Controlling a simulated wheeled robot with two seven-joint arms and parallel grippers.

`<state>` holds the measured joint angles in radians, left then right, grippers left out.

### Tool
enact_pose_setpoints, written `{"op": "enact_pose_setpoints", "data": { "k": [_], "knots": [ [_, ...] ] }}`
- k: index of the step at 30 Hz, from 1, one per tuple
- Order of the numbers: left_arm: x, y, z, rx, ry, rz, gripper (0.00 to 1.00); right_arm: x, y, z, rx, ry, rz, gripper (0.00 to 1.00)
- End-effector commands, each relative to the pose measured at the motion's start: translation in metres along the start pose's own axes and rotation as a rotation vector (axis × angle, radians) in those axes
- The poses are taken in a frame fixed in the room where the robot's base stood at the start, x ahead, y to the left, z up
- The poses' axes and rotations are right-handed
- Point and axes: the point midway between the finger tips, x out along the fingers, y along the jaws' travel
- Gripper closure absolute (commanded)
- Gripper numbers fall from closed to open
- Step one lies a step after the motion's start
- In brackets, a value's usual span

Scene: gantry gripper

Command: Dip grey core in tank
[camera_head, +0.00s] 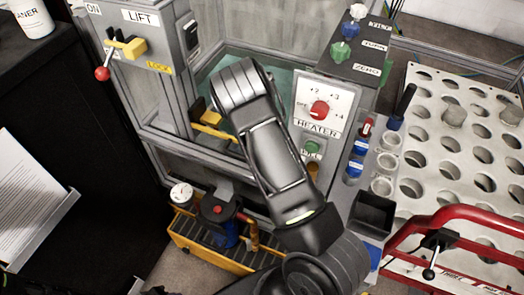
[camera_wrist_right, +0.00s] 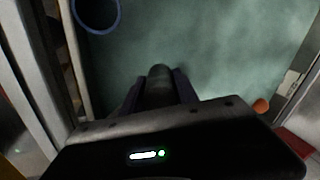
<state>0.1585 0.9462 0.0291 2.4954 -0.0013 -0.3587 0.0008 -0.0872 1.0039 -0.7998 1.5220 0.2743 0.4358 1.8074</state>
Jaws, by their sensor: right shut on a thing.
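The tank (camera_head: 205,72) stands at the back centre, with clear walls and greenish liquid inside. My right arm reaches over its front edge, and its wrist hides my right gripper in the head view. In the right wrist view my right gripper (camera_wrist_right: 160,92) is shut on the grey core (camera_wrist_right: 160,80), a grey rounded cylinder between the two dark fingers. Green liquid (camera_wrist_right: 225,50) fills the view beyond it. I cannot tell whether the core's lower end touches the liquid. My left gripper is not in view.
The heater panel (camera_head: 322,107) stands right of my arm. A lift panel (camera_head: 140,35) with a red-knobbed lever is at left. The perforated rack (camera_head: 440,150) at right holds grey cylinders. A blue ring (camera_wrist_right: 97,12) and an orange object (camera_wrist_right: 261,106) show near the tank's sides.

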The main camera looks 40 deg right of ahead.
Motion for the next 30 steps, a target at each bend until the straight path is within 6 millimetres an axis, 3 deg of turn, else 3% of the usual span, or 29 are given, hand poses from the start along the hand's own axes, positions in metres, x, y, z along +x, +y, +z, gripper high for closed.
{"op": "enact_pose_setpoints", "data": {
  "k": [3, 30],
  "knots": [
    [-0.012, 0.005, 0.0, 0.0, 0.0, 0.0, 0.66, -0.017, -0.006, -0.002, 0.0, 0.0, -0.001, 0.99],
    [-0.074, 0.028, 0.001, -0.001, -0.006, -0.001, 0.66, -0.109, -0.032, -0.01, 0.0, -0.001, -0.001, 0.99]
  ]
}}
